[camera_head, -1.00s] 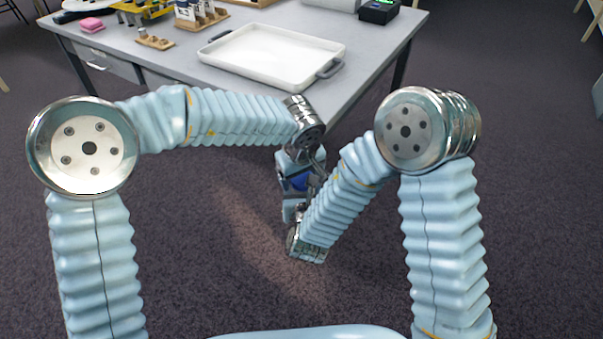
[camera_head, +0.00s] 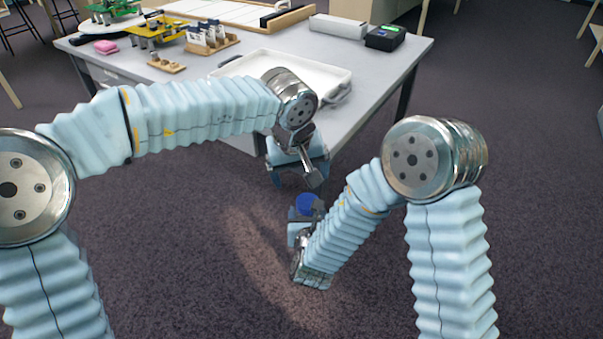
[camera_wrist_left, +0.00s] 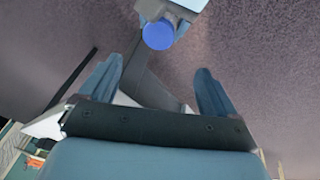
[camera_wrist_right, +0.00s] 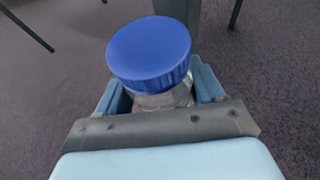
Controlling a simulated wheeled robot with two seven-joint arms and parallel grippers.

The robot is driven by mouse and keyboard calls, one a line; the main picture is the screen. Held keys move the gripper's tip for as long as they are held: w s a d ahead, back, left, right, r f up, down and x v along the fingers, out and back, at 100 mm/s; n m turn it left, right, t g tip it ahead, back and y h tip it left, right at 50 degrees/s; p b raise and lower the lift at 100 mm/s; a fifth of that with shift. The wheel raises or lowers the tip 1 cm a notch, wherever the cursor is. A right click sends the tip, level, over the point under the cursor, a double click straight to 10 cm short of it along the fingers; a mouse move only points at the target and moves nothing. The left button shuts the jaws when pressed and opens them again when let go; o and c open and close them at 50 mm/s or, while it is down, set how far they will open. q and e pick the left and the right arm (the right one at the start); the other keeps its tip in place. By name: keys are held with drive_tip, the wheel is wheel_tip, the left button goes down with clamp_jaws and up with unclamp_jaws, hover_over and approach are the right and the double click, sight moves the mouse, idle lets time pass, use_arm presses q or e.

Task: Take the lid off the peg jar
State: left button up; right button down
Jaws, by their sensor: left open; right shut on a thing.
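The peg jar (camera_wrist_right: 163,101) is a clear jar, held between the fingers of my right gripper (camera_wrist_right: 165,95) in the right wrist view. Its blue lid (camera_wrist_right: 150,50) sits on top of it, and the lid also shows in the head view (camera_head: 308,204) and the left wrist view (camera_wrist_left: 158,35). My right gripper is shut on the jar, in front of the table and above the floor. My left gripper (camera_head: 298,180) is open and empty, above and apart from the lid. In the left wrist view its two fingers (camera_wrist_left: 158,90) are spread wide.
The grey table (camera_head: 385,62) stands ahead with a white tray (camera_head: 300,72) near its front edge. Farther back are a black box (camera_head: 385,38), a pink block (camera_head: 106,46) and wooden racks (camera_head: 212,42). Open carpet surrounds both grippers.

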sight(306, 202)
use_arm(q)
drive_tip(key=x, duration=1.1)
drive_tip(key=shift+s+d+f, duration=0.15)
drive_tip(key=shift+d+f, duration=0.05)
drive_tip(key=c, duration=1.3)
drive_tip(key=n, duration=0.3)
drive_tip(key=shift+y, duration=0.4)
drive_tip(key=shift+c, duration=0.2)
